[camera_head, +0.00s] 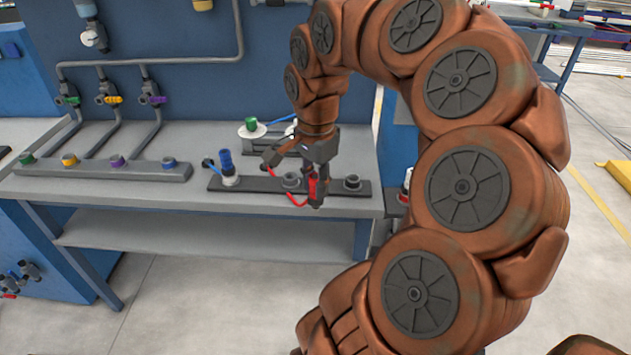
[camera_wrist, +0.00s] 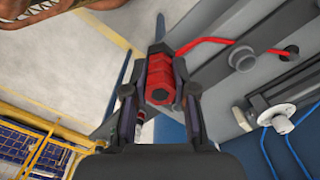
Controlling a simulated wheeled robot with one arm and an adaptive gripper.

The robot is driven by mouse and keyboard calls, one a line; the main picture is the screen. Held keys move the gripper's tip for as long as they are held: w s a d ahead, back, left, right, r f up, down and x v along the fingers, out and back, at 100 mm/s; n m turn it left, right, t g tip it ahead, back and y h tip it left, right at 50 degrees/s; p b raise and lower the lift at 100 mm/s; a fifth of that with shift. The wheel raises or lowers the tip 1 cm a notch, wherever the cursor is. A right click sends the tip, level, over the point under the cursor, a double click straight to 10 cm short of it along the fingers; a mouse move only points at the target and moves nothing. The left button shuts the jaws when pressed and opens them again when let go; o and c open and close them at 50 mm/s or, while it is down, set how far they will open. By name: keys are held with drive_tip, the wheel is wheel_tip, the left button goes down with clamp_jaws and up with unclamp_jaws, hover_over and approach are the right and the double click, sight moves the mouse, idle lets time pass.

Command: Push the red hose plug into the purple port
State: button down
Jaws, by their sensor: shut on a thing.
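My gripper (camera_head: 316,187) is above the front of the bench at the right-hand dark bar (camera_head: 252,184), shut on the red hose plug (camera_head: 312,188). In the wrist view the red plug (camera_wrist: 160,80) sits between the two fingers of my gripper (camera_wrist: 160,88). The red hose (camera_head: 292,197) curves away from it to the left in the head view. The purple port (camera_head: 117,162) is on the grey block at the left of the bench, well apart from the plug. It does not show clearly in the wrist view.
Green (camera_head: 26,158), yellow (camera_head: 69,160) and blue (camera_head: 169,163) ports share the grey block (camera_head: 140,173). A blue plug (camera_head: 225,160) stands in the dark bar, beside empty-looking sockets (camera_head: 352,182). Pipes with coloured valves (camera_head: 107,97) run up the back panel.

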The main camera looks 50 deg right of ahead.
drive_tip(key=shift+r+p, duration=1.05)
drive_tip(key=shift+r, duration=2.95)
